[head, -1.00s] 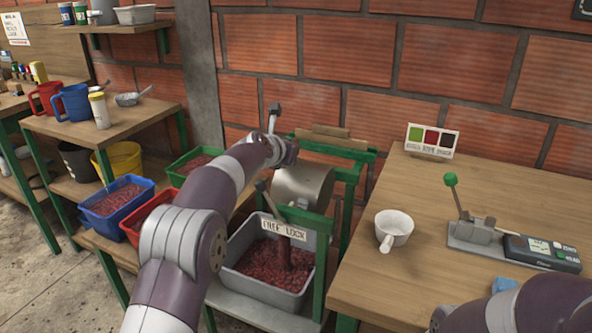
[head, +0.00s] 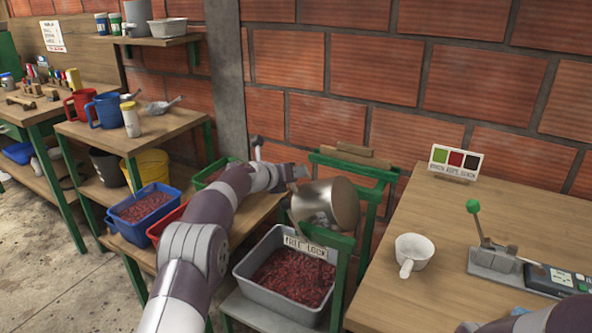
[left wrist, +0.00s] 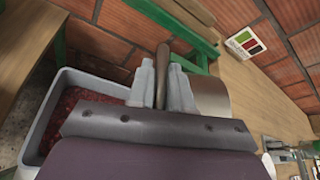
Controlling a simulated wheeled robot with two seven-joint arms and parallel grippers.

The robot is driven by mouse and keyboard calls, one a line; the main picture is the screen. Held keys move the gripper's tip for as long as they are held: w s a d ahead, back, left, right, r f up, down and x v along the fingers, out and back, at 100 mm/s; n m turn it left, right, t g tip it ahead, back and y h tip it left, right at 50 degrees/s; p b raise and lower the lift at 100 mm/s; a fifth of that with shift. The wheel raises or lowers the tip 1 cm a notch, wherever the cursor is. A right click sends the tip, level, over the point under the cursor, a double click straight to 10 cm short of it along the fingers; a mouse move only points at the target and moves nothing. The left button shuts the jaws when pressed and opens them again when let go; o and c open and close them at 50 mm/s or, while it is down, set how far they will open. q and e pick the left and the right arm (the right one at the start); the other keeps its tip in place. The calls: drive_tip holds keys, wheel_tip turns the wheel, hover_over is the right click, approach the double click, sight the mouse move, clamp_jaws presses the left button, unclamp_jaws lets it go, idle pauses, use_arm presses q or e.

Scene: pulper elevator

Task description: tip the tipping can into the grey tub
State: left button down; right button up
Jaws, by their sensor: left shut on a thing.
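The tipping can (head: 328,203) is a shiny metal cylinder lying tilted in a green frame (head: 340,268). The grey tub (head: 240,278) stands below it on a low shelf and holds many dark red cherries (head: 290,275). My left gripper (head: 299,172) is beside the can's upper left. In the left wrist view its fingers (left wrist: 161,88) are shut on a brown handle (left wrist: 162,62), with the can (left wrist: 212,98) just to the right and the tub (left wrist: 42,115) to the left. My right gripper is outside the views.
A "FREE LOCK" sign (head: 305,246) hangs on the frame's front. Blue (head: 130,222) and red (head: 160,227) tubs stand to the left. At right, a wooden table (head: 440,255) holds a white cup (head: 413,250) and a green-knobbed lever device (head: 490,250).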

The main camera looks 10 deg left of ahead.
use_arm(q)
drive_tip(key=shift+f, duration=0.35)
drive_tip(key=c, duration=1.1)
unclamp_jaws()
drive_tip(key=shift+r, duration=0.1)
drive_tip(key=shift+r, duration=0.1)
drive_tip(key=shift+s+a+r, duration=0.2)
drive_tip(key=shift+s+a, duration=0.1)
drive_tip(key=shift+s, duration=0.2)
drive_tip(key=v, duration=1.1)
drive_tip(key=shift+s+a+b, duration=0.15)
drive_tip(key=shift+s+b, duration=0.05)
drive_tip(key=shift+b, duration=0.2)
